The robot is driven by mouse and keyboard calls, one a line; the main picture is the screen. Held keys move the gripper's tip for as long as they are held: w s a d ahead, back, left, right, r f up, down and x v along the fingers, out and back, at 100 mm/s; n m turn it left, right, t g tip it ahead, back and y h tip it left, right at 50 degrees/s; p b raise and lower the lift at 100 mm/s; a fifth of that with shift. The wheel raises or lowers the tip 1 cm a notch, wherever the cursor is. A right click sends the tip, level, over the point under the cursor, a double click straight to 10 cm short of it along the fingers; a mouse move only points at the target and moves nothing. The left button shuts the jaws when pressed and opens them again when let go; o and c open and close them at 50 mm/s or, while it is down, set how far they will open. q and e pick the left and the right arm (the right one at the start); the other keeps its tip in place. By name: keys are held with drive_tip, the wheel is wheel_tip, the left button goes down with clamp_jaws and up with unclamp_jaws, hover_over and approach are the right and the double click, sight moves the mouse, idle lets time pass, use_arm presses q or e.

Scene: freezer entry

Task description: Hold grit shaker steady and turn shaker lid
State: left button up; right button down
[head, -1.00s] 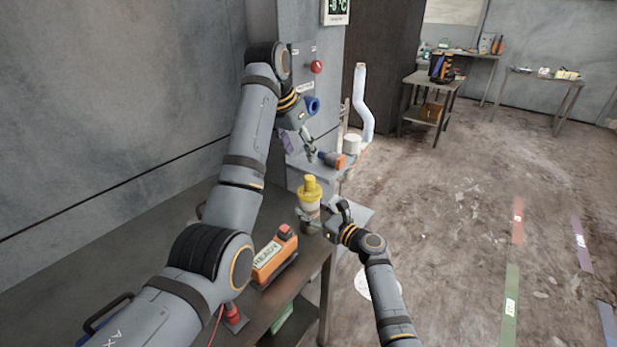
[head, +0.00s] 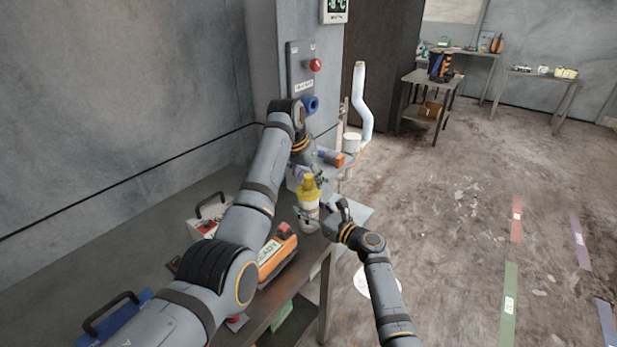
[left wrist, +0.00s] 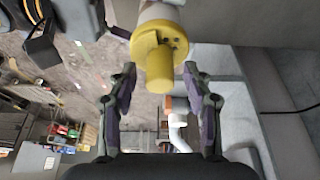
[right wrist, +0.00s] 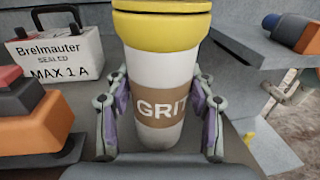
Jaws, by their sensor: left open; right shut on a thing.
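The grit shaker (head: 309,217) stands upright on the table, a white body with a brown GRIT label and a yellow lid (head: 309,188). My right gripper (head: 313,221) is shut on its body, one finger on each side; the right wrist view shows the shaker body (right wrist: 165,75) between the fingers (right wrist: 160,118). My left gripper (left wrist: 163,85) is open above the shaker. In the left wrist view the lid (left wrist: 158,62) with its knob lies between the open fingers, apart from both. In the head view the left fingertips are partly hidden beside the lid.
An orange READY device (head: 277,258) lies left of the shaker. A white Brelmauter box (right wrist: 60,58) stands behind it. The floor at right is open.

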use_arm(q)
clamp_jaws()
drive_tip(key=shift+m, duration=0.4)
drive_tip(key=shift+r+m+g+h, duration=0.1)
drive_tip(key=shift+m+g+h, duration=0.3)
drive_tip(key=shift+m, duration=0.9)
drive_tip(key=shift+m+g+h, duration=0.3)
drive_tip(key=shift+m+g, duration=0.2)
drive_tip(key=shift+m, duration=0.8)
unclamp_jaws()
